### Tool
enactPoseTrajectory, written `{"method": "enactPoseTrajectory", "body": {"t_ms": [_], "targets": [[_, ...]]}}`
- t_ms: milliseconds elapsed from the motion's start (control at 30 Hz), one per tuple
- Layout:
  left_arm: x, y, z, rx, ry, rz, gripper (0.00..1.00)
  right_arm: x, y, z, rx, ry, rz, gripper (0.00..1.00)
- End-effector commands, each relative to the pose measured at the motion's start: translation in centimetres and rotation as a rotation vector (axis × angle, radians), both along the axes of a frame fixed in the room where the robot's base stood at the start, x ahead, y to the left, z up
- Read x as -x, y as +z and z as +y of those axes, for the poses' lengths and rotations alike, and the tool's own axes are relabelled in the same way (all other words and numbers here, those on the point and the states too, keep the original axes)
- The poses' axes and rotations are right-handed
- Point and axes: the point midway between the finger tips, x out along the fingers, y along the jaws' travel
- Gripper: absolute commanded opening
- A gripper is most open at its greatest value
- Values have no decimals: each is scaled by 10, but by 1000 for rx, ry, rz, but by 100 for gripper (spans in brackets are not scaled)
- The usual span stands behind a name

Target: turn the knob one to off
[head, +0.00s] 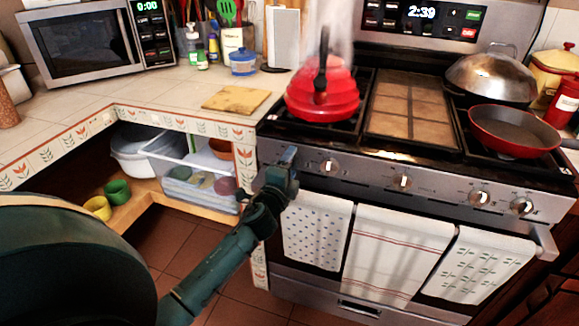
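The stove front has a row of silver knobs with pale pointers. The leftmost one clearly in view is a knob (330,166), followed to the right by a second knob (403,181), a third knob (480,198) and a fourth knob (522,206). My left gripper (287,168) is at the left end of this panel, left of the leftmost visible knob. It covers part of the panel, so a knob behind it could be hidden. Its fingers are too dark and foreshortened to show whether they are open. My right gripper is out of view.
A red kettle (322,97) steams on the left burner. A red pan (513,132) and a domed metal lid (493,76) are on the right. Towels (398,254) hang from the oven handle below the knobs. A wooden board (236,99) lies on the left counter.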

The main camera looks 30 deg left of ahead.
Motion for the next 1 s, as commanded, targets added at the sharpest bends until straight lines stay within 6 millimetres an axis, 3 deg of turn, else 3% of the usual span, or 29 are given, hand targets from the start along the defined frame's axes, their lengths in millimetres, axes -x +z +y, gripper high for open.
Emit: {"method": "enactPoseTrajectory", "body": {"t_ms": [367, 800, 1000], "targets": [[7, -1, -2, 2, 0, 1, 64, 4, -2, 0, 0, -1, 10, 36], [94, -2, -23, 5, 0, 3, 64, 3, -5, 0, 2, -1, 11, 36], [121, -1, -29, 2, 0, 1, 64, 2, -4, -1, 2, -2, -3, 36]]}}
